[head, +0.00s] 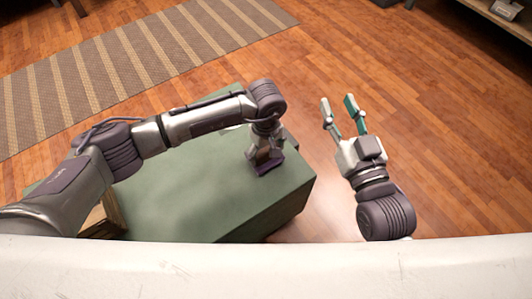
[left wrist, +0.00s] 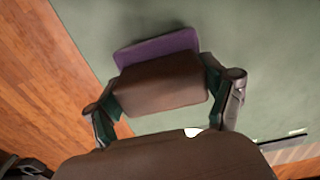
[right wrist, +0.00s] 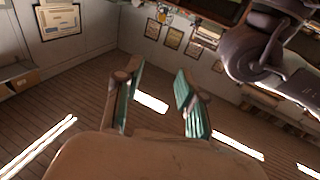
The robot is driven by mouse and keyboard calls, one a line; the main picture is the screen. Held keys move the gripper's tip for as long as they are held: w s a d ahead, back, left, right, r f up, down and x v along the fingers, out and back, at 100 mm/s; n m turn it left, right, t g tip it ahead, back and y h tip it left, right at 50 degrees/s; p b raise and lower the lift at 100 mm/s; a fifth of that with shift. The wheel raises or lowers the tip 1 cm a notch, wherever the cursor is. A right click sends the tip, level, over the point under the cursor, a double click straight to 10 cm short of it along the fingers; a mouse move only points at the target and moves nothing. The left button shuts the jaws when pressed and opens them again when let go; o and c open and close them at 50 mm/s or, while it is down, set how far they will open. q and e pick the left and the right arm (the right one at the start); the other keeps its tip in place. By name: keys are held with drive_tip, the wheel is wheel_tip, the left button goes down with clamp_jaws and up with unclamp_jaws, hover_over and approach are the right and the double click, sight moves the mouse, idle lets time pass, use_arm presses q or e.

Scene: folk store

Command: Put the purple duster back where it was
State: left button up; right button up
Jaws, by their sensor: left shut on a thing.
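The purple duster (left wrist: 155,47) has a brown block-shaped body and a purple pad at its far end. My left gripper (left wrist: 158,98) is shut on the brown body, one finger on each side. In the head view my left gripper (head: 264,152) points down over the right part of the green table top (head: 200,190), with the purple duster (head: 268,164) at its tips. The pad is at or just above the green surface; I cannot tell whether it touches. My right gripper (head: 344,118) is open and empty, right of the table over the floor; its spread fingers show in the right wrist view (right wrist: 157,105).
A wooden box-like thing (head: 103,218) is at the table's left end, partly hidden by my left arm. A striped rug (head: 130,70) lies on the wooden floor behind.

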use_arm(q)
drive_tip(key=shift+f, duration=0.35)
use_arm(e)
drive_tip(key=shift+r+t, duration=0.4)
drive_tip(key=shift+r, duration=0.15)
use_arm(q)
drive_tip(key=shift+f, duration=0.1)
drive_tip(key=o, duration=1)
drive_tip(key=shift+c, duration=0.2)
use_arm(e)
drive_tip(key=shift+s+a+r+t, duration=0.1)
drive_tip(key=shift+r+t, duration=0.2)
drive_tip(key=shift+r, duration=0.15)
use_arm(q)
wheel_tip(320, 180, up, 6)
drive_tip(key=shift+f+p, duration=0.15)
drive_tip(key=shift+p, duration=0.7)
wheel_tip(320, 180, up, 6)
drive_tip(key=shift+r+p, duration=0.25)
drive_tip(key=shift+p, duration=0.4)
use_arm(e)
drive_tip(key=s+d+f+g+h, duration=0.1)
drive_tip(key=s+f+g, duration=0.1)
drive_tip(key=f+g, duration=0.2)
drive_tip(key=s+d+f+g+h, duration=0.1)
drive_tip(key=f+g, duration=0.3)
drive_tip(key=f, duration=0.4)
drive_tip(key=shift+s+d+f, duration=0.25)
drive_tip(key=shift+s+d, duration=0.15)
drive_tip(key=shift+d, duration=0.05)
